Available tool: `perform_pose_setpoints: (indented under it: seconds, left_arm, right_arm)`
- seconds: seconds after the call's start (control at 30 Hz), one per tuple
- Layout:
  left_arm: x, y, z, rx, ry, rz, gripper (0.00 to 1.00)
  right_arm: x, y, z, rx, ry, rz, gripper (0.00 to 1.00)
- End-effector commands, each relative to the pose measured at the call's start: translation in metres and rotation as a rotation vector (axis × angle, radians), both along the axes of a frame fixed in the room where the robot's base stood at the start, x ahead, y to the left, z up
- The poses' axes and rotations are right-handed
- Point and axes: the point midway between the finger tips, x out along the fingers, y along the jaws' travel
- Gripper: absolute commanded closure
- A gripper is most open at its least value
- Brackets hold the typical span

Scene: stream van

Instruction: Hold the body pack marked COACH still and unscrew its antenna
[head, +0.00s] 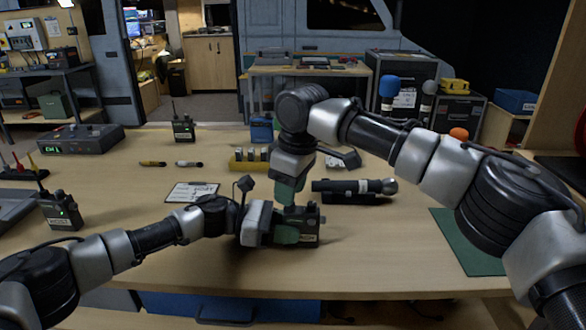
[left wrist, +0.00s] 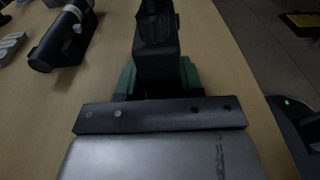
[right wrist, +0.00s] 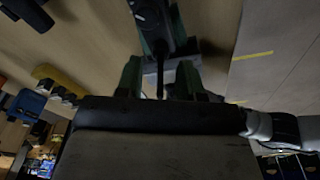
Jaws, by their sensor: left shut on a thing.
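A black body pack (head: 308,224) stands on the table in the middle of the head view. Its front label is partly covered and too small to read surely. My left gripper (head: 286,234) is shut on the pack from the left, its green fingers on the sides; the left wrist view shows the pack (left wrist: 156,62) between them. My right gripper (head: 290,191) points down over the pack's top. In the right wrist view its green fingers stand apart, with the thin dark antenna (right wrist: 160,78) between them and gaps on both sides.
Two other body packs stand on the table, one at the back (head: 183,128) and one at the left (head: 60,211). A black flashlight-like item (head: 352,188) lies just right of the pack. A clipboard (head: 192,192) and a green mat (head: 468,243) lie on the table.

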Motion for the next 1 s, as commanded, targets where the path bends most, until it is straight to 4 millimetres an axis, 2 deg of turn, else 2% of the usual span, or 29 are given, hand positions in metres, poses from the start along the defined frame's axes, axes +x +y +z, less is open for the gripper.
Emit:
perform_pose_setpoints:
  seconds: [0.13, 0.4, 0.67, 1.0]
  left_arm:
    - [0.0000, 0.0000, -0.0002, 0.000, 0.000, 0.000, 0.90]
    - [0.0001, 0.0000, -0.0002, 0.000, 0.000, 0.000, 0.90]
    - [0.0001, 0.0000, -0.0002, 0.000, 0.000, 0.000, 0.90]
    - [0.0001, 0.0001, -0.0002, 0.000, 0.000, 0.001, 0.90]
  right_arm:
    - [0.0003, 0.0014, -0.0079, 0.001, -0.001, 0.001, 0.62]
    - [0.0002, 0.0016, -0.0092, 0.001, -0.001, 0.001, 0.62]
    - [0.0002, 0.0016, -0.0090, 0.001, -0.001, 0.001, 1.00]
    - [0.0002, 0.0017, -0.0090, 0.001, 0.000, 0.005, 1.00]
